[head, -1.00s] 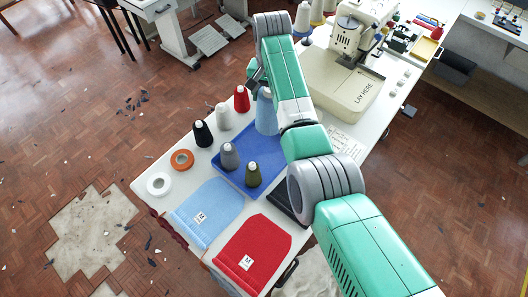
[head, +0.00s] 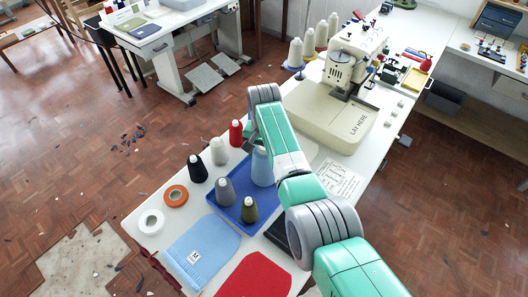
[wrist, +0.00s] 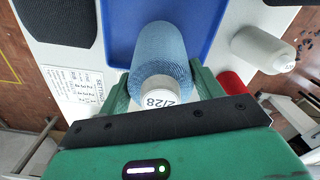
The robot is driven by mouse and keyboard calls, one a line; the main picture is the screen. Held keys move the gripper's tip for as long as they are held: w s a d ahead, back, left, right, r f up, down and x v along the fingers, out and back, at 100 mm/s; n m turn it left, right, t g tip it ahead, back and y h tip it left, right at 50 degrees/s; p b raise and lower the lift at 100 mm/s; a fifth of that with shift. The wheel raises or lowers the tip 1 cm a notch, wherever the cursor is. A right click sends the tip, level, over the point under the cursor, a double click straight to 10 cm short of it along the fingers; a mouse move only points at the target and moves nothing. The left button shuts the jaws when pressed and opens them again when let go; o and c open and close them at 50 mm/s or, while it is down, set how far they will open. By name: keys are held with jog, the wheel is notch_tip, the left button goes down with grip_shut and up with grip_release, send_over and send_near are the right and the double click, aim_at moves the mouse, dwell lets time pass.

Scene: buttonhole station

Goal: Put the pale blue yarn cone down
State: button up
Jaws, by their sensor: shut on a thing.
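The pale blue yarn cone (head: 262,167) is upright at the back right of the blue tray (head: 222,207), partly behind my arm. In the wrist view the cone (wrist: 161,50) points its white labelled top at the camera, with the tray (wrist: 118,40) behind it. My gripper (wrist: 163,92) is shut on the cone, with a green finger on either side near its top. In the head view my arm mostly hides the gripper. I cannot tell whether the cone's base touches the tray.
Grey (head: 225,191) and olive (head: 249,209) cones stand on the tray's front part. Black (head: 197,169), white (head: 218,152) and red (head: 236,134) cones stand along its left. The cream sewing machine (head: 345,70) is behind. Blue (head: 201,250) and red fabric (head: 255,277) lie in front.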

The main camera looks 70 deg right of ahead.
jog(key=o, duration=1.4)
jog(key=shift+f, duration=0.1)
jog(key=shift+o, duration=0.2)
notch_tip(320, 180, up, 12)
jog(key=p, duration=0.3)
